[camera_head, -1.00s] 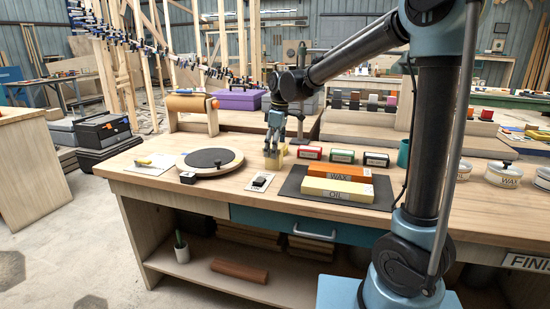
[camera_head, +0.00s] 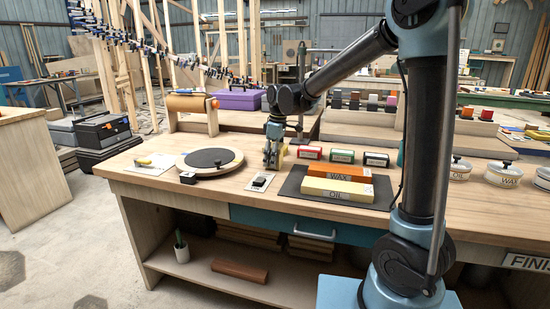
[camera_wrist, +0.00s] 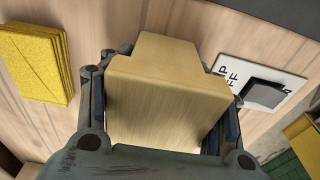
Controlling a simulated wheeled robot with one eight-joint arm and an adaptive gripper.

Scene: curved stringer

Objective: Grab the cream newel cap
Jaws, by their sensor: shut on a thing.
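The cream newel cap (camera_wrist: 165,95) is a pale, stepped wooden block. It fills the middle of the wrist view, between the two fingers of my gripper (camera_wrist: 162,115). The fingers are shut on its sides. In the head view my gripper (camera_head: 271,160) points down at the bench top, behind the small white switch plate. There the cap is mostly hidden by the fingers. I cannot tell whether the cap touches the bench.
A switch plate (camera_head: 259,182) lies just in front of my gripper. A round turntable (camera_head: 210,161) stands to the left. Red and green boxes (camera_head: 342,156) and the oil and wax blocks (camera_head: 337,189) on a dark mat stand to the right. Yellow sheets (camera_wrist: 37,62) show in the wrist view.

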